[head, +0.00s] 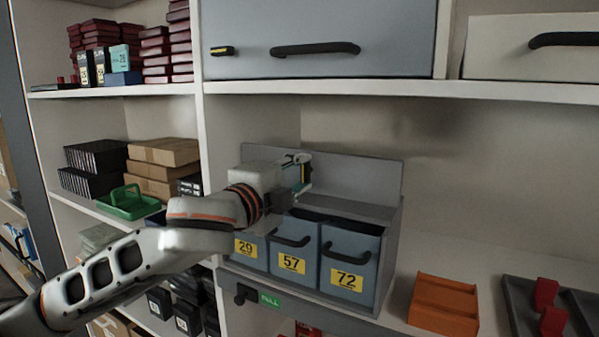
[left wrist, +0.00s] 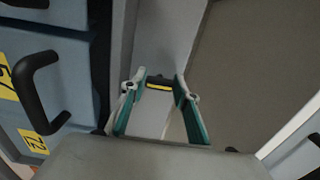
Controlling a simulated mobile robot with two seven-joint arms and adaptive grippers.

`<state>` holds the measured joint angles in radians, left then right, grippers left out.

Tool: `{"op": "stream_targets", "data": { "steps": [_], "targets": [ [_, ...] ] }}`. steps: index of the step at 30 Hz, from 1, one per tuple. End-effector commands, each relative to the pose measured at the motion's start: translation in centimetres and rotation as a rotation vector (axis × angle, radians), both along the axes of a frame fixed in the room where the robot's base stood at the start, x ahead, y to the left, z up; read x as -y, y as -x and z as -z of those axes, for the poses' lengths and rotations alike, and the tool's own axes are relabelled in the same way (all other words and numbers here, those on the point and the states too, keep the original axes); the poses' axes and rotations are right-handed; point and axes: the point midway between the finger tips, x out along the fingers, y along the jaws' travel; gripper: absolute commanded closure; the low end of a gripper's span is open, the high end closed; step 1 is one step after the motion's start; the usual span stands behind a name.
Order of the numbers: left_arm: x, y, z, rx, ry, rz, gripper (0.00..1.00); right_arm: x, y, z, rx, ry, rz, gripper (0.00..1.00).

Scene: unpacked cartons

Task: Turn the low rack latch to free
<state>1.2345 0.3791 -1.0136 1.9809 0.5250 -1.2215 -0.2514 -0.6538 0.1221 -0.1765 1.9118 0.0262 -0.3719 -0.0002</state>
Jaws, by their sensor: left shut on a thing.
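The low rack (head: 388,252) is a grey frame holding blue bins labelled 29, 57 and 72, with a raised back panel (head: 362,180). My left gripper (head: 304,172) is in front of that panel, above the bins. In the left wrist view, its teal-lined fingers (left wrist: 160,86) are closed on the ends of a small black latch (left wrist: 158,88) with a yellow stripe. The latch spans between the fingertips, crosswise in that view. In the head view the gripper hides most or all of it. My right gripper is not in view.
A grey cabinet front (head: 385,25) above has a black handle and a similar yellow-striped latch (head: 222,50). Bin handles (head: 348,250) jut out below the gripper. A green basket (head: 128,202) stands left; an orange holder (head: 444,304) stands right.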

Motion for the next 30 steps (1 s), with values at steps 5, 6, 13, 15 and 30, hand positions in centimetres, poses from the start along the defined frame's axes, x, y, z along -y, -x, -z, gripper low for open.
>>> {"op": "stream_targets", "data": {
  "steps": [5, 6, 13, 15, 30],
  "targets": [
    [-0.02, -0.02, 0.02, -0.005, 0.008, -0.001, 0.91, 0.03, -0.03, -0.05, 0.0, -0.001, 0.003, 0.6],
    [-0.01, -0.02, 0.02, -0.004, 0.008, 0.0, 0.91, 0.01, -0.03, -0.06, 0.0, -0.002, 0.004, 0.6],
    [0.01, 0.0, 0.02, -0.004, 0.007, 0.0, 0.62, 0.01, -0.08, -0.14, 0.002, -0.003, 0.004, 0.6],
    [0.01, 0.0, 0.02, -0.004, 0.007, 0.0, 0.53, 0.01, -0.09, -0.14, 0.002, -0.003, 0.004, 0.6],
    [0.06, 0.0, 0.25, -0.006, 0.002, 0.001, 0.53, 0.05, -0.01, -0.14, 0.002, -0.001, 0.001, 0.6]
  ]
}}
